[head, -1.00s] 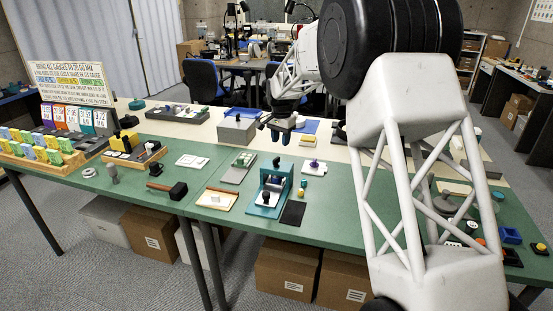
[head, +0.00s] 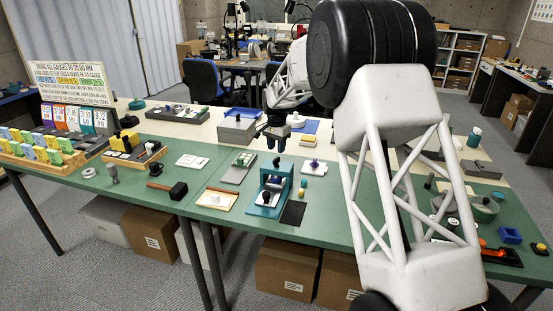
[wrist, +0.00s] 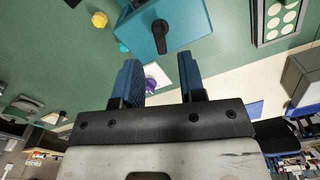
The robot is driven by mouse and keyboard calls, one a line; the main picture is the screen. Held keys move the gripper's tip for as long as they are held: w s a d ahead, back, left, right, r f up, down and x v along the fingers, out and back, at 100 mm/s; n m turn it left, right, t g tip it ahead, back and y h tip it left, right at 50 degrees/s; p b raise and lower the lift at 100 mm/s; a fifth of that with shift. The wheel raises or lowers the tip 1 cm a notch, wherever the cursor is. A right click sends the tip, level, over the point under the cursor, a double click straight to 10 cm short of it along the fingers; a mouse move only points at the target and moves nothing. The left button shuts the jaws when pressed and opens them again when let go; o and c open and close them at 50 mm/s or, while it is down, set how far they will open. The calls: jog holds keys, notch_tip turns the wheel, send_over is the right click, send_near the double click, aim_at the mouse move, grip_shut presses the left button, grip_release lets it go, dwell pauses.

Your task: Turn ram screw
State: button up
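A small teal press (head: 286,172) stands on the green table near its front edge in the head view. In the wrist view its teal top (wrist: 185,22) shows at the upper middle, with a black screw handle (wrist: 160,36) on it. My gripper (head: 277,148) is above and just behind the press in the head view. In the wrist view its two blue fingers (wrist: 160,70) are apart with nothing held between them. The handle lies beyond the fingertips, apart from them. The lower part of the press is hidden in the wrist view.
A yellow piece (wrist: 99,19) lies left of the press in the wrist view. A black mat (head: 293,213) lies right of the press, and a tray with white discs (head: 239,168) lies to its left. A black mallet (head: 176,190) lies farther left.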

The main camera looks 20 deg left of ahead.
aim_at(276, 162)
jog(key=shift+f, duration=2.7)
grip_shut()
